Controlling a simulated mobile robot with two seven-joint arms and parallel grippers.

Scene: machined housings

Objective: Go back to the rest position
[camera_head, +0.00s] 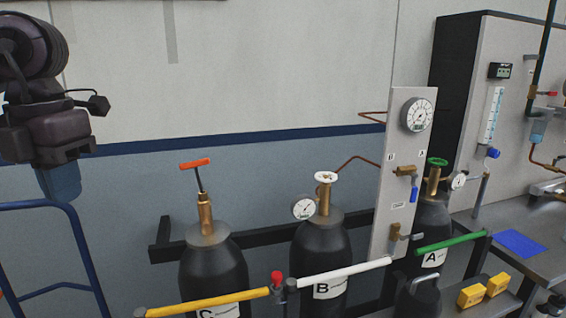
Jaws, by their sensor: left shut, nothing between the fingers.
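My left gripper (61,186) hangs at the left side of the head view, pointing down, with its arm coming in from the upper left. Its fingers are together and hold nothing. It is in front of the wall, above a blue tubular rail (80,240), and apart from the gas cylinders to its right. My right gripper is not in view.
Black cylinders C (214,268), B (318,250) and A (432,222) stand by the wall behind yellow (205,304), white (343,273) and green (450,243) bars. A gauge panel (398,170) stands between B and A. A bench (555,262) is at right.

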